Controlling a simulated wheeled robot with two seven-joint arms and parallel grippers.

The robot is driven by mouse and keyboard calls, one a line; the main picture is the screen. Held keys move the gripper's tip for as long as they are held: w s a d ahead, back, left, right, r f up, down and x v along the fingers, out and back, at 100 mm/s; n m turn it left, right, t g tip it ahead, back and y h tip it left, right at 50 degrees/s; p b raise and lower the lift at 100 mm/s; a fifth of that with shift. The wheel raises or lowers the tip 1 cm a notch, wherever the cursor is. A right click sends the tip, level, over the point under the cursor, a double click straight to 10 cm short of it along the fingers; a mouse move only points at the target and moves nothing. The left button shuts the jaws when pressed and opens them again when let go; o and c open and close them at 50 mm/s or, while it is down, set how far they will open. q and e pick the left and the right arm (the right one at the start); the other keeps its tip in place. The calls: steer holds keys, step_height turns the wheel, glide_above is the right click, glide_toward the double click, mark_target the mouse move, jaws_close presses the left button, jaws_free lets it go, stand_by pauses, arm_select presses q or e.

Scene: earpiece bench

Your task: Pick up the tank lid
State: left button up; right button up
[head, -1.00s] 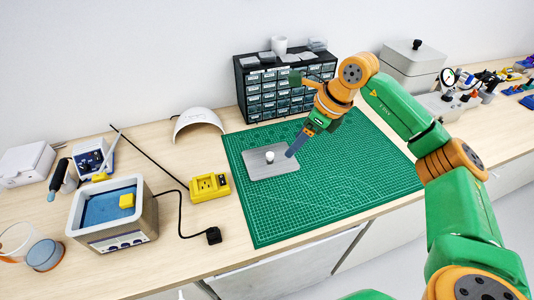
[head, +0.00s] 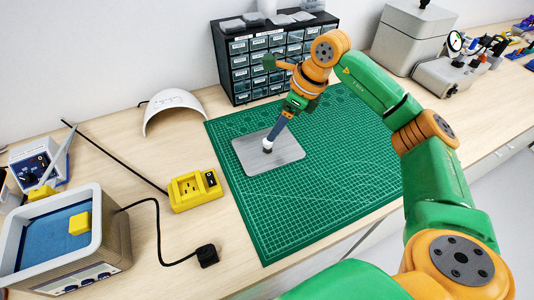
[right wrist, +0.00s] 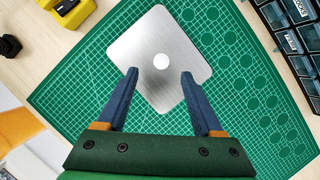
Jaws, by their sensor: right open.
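The tank lid is a flat grey metal plate (head: 287,151) with a small white knob, lying on the green cutting mat (head: 345,190). In the right wrist view the lid (right wrist: 140,50) and its round knob lie just beyond my fingertips. My right gripper (head: 270,146) points down over the lid, its fingers at the knob in the head view. In the right wrist view the right gripper (right wrist: 159,72) is open, with the knob roughly midway between the finger lines. Whether the fingers touch the lid is unclear. The open tank (head: 110,235) with blue content stands at lower left. My left gripper is not in view.
A black drawer cabinet (head: 265,55) stands behind the mat. A white curved shell (head: 175,105) is at back left. The mat's front half is clear.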

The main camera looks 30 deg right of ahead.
mark_target(268, 145)
steer(key=p+x, duration=0.2)
steer(key=x, duration=0.4)
steer(key=shift+d+f+p, duration=0.1)
steer(key=shift+f+p, duration=0.15)
steer(key=shift+p, duration=0.15)
steer(key=shift+w+f, duration=0.15)
jaws_close()
